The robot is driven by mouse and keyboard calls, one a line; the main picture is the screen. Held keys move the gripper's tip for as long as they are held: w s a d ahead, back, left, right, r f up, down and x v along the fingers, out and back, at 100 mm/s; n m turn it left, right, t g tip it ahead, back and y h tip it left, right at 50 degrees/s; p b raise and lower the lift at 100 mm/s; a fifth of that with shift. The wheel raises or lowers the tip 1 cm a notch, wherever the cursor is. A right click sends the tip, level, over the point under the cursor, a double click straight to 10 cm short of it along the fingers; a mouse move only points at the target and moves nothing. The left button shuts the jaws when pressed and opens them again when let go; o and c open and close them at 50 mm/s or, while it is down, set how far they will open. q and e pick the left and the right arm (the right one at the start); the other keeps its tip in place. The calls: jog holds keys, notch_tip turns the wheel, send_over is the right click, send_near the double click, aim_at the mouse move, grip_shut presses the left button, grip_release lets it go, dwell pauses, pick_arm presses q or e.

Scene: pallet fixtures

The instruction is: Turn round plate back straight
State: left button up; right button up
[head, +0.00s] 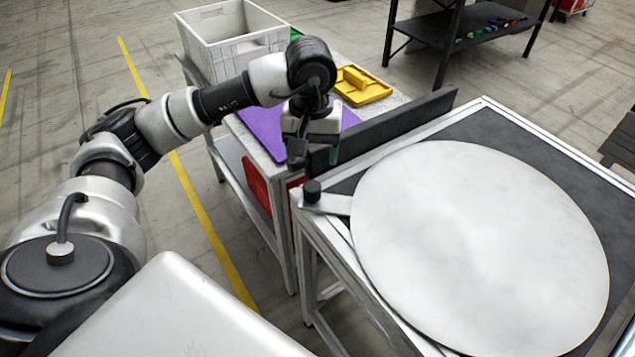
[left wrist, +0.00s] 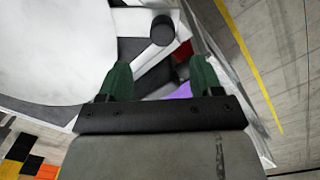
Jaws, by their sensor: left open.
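The large round plate (head: 480,250) is pale grey-white and lies flat on a dark-topped table. A light tab with a black upright knob (head: 312,191) sticks out at its left edge, over the table's corner. My left gripper (head: 315,154) hangs just beyond and above the knob, apart from it. In the left wrist view its green fingers (left wrist: 161,80) are spread with nothing between them. There the knob (left wrist: 162,30) stands ahead of the fingertips, and the plate (left wrist: 50,45) fills the upper left. My right gripper is not in view.
A dark upright board (head: 395,128) stands along the table's far left edge. Beyond it, a side bench holds a purple mat (head: 262,132), a yellow tray (head: 362,87) and a grey crate (head: 232,40). A dark shelf (head: 470,30) stands at the back.

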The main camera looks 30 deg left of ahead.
aim_at(312, 186)
pick_arm(q)
jog(key=shift+a+f, duration=0.15)
jog(key=shift+f, duration=0.15)
notch_tip(312, 186, down, 10)
jog(key=shift+s+r+p, duration=0.1)
jog(key=shift+p, duration=0.55)
jog(key=shift+c, duration=0.5)
grip_shut()
